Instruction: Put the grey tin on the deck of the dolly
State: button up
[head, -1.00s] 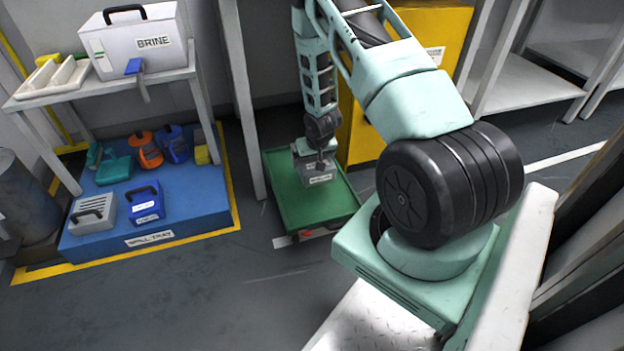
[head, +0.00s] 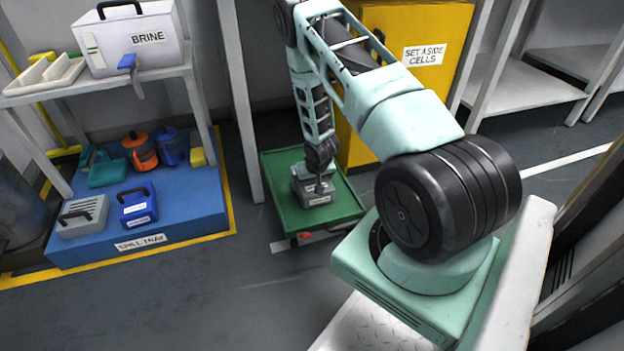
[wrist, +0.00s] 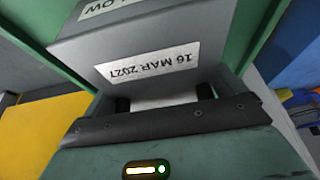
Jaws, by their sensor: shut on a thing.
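My gripper (head: 319,183) is shut on the grey tin (head: 316,199), a box with a white label. The tin is over the green deck of the dolly (head: 278,184), inside its raised rim, near the middle. It looks upright and very low; I cannot tell whether its underside touches the deck. In the wrist view the tin (wrist: 145,42) fills the space past the jaws, with a label dated 16 MAR 2027. Its underside is hidden.
A yellow cabinet (head: 425,25) stands right behind the dolly, and a shelf post (head: 240,100) stands to its left. The floor (head: 200,290) in front is clear.

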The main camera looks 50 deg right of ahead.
jog(key=o, duration=1.5)
jog(key=shift+f, duration=0.1)
jog(key=p+v, duration=0.7)
jog(key=v, duration=0.5)
jog(key=w+a+r+n+y, duration=0.1)
jog(key=a+r+n, duration=0.1)
jog(key=a+r, duration=0.55)
jog(key=a+r+n+g+y, duration=0.15)
jog(key=a+r, duration=0.35)
jog(key=a, duration=0.6)
jog(key=w+a+r+n+y, duration=0.1)
jog(key=a+r+n, duration=0.2)
jog(key=a+r, duration=0.45)
jog(key=s+a+r+n, duration=0.2)
jog(key=s+a+r, duration=0.1)
jog(key=s+a, duration=0.2)
jog(key=s+a+r+n+g, duration=0.1)
jog(key=s+a+r+n, duration=0.2)
jog(key=s, duration=0.6)
jog(key=s+a+r+n+g, duration=0.1)
jog(key=s+a+r+n, duration=0.1)
jog(key=s+a+r, duration=0.3)
jog(key=shift+s+a+r+n+g+h, duration=0.1)
jog(key=shift+s+a+n+g+h, duration=0.15)
jog(key=shift+s+a, duration=1.2)
